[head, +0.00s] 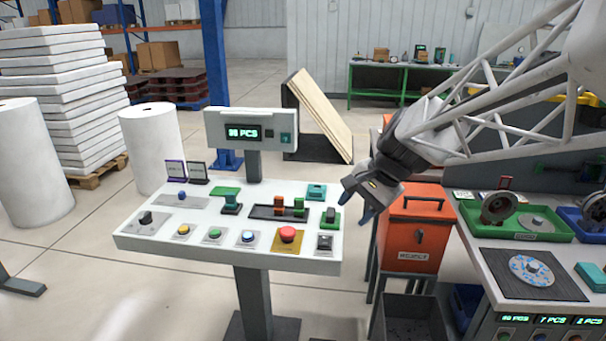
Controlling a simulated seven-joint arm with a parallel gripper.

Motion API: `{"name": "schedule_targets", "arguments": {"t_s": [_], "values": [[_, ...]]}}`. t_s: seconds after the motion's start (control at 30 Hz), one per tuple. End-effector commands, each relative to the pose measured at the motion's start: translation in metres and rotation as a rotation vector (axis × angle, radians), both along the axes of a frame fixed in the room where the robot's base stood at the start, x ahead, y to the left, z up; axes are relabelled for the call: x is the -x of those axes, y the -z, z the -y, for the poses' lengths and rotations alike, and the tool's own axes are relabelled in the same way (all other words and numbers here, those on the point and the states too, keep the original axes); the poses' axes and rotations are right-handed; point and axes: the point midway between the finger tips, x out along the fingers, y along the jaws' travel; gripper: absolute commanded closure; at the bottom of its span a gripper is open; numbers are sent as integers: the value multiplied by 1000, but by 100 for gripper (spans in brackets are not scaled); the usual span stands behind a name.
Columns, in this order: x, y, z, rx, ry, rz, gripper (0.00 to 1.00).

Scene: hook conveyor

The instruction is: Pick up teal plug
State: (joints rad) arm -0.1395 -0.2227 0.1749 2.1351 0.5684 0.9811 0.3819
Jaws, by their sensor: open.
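My gripper (357,200) hangs open and empty just off the right edge of the white control panel (150,245), with blue fingertips pointing down and left. A small teal block (317,190), which looks like the teal plug, sits at the panel's back right corner, left of my gripper and apart from it. Another teal-green piece (231,203) stands upright on a dark base farther left on the panel. Which of these two is the plug is not certain.
A dark strip (262,212) with orange and green pieces lies mid-panel. A red mushroom button (287,234) and several smaller buttons line the front. A display (245,132) rises behind the panel. An orange bin (416,226) and a workbench with a green tray (552,236) stand right.

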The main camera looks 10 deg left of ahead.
Motion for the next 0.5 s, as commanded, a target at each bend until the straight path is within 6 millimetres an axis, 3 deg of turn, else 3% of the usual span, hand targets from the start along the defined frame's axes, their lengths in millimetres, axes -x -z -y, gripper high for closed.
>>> {"name": "schedule_targets", "arguments": {"t_s": [0.5], "values": [[-118, 24, -101, -239, 214, -218, 49]]}}
